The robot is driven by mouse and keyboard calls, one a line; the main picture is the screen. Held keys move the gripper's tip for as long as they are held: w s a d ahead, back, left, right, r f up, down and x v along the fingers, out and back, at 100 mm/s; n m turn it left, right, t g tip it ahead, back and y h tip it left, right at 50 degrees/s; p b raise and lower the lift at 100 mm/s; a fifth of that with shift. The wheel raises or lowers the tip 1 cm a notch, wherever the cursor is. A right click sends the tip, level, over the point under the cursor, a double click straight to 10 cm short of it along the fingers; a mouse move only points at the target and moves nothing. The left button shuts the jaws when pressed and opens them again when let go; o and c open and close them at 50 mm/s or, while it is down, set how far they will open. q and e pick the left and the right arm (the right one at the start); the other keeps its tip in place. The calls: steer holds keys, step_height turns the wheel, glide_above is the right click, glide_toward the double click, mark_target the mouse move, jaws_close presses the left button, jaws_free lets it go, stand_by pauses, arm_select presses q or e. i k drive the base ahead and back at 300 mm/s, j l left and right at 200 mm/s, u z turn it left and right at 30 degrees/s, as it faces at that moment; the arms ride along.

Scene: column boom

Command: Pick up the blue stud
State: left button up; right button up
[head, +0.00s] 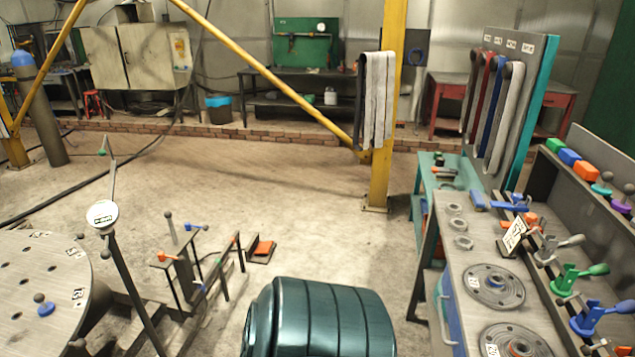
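A blue stud (45,309) with a dark round knob stands on the round grey plate (28,275) at the left of the head view. It is near the plate's front right part, beside a white number label. The plate has several dark holes in its top. Neither of my grippers shows in the head view, so their state and distance from the stud cannot be seen.
A white round dial (102,213) on a dark post stands just right of the plate. A low rack (183,270) with orange and blue handles is beyond it. A bench (470,262) with flanges and coloured valves runs along the right. Open floor (300,215) lies between.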

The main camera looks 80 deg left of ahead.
mark_target(46, 308)
steer(key=u, duration=4.5)
steer(key=l+u, duration=0.1)
steer(key=u, duration=0.55)
steer(key=i+l, duration=0.05)
